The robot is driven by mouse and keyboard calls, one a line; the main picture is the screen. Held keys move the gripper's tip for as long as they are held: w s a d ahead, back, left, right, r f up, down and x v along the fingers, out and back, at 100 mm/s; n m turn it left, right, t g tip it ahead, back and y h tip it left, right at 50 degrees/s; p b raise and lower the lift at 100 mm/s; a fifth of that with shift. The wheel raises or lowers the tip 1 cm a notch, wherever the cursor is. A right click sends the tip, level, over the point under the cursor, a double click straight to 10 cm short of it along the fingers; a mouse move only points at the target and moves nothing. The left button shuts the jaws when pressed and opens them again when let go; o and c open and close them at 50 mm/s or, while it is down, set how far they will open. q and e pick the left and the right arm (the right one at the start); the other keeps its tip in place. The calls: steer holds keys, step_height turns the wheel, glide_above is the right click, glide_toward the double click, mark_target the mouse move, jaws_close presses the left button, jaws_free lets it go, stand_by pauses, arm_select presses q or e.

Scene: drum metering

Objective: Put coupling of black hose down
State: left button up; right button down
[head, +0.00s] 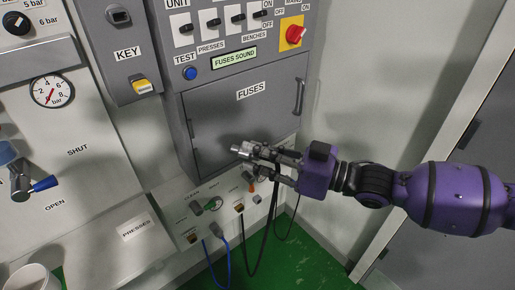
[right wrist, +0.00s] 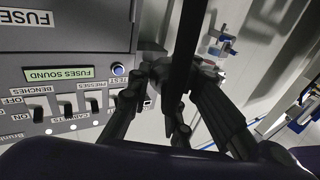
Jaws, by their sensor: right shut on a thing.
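My right gripper (head: 264,153) reaches in from the right and is shut on the coupling (head: 242,149) of the black hose, whose silver end sticks out past the fingertips to the left. The coupling is held in the air in front of the fuses door. The black hose (head: 264,238) hangs from the gripper towards the green floor. In the right wrist view the hose (right wrist: 189,40) crosses the picture as a dark band between the fingers and hides part of the grip. My left gripper is not in view.
Below the fuses cabinet (head: 222,128) is a light panel with several sockets and a blue hose (head: 228,262). A gauge (head: 52,91) and a blue-handled valve (head: 42,184) are at the left. A white container (head: 32,280) stands at the lower left. Green floor (head: 310,262) shows below.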

steer(key=shift+w+d+n+g, duration=0.1)
steer(key=shift+d+n+g, duration=0.1)
steer(key=shift+n+g, duration=0.15)
steer(key=shift+f+n+g+y, duration=0.9)
steer(key=shift+f+n+g, duration=0.65)
steer(key=shift+f+g, duration=1)
steer(key=s+a+r+m+t+h, duration=0.1)
steer(key=s+a+r+m+t, duration=0.15)
steer(key=a, duration=0.45)
steer(key=s+a+r+m+t, duration=0.1)
steer(key=s+a+r+t, duration=0.15)
steer(key=a, duration=0.55)
steer(key=w+d+r+m+t+h, duration=0.2)
steer(key=d+m+t+h, duration=0.75)
steer(key=d, duration=0.55)
steer(key=s+d+f+m+t+h, duration=0.1)
steer(key=s+d+f+m+h, duration=0.2)
steer(key=d+f, duration=0.7)
steer(key=s+d+h, duration=0.2)
steer(key=d+h, duration=0.1)
steer(key=h, duration=0.1)
steer(key=shift+s+d+m+h, duration=0.2)
steer(key=shift+s+m+h, duration=0.1)
steer(key=shift+s+h, duration=0.05)
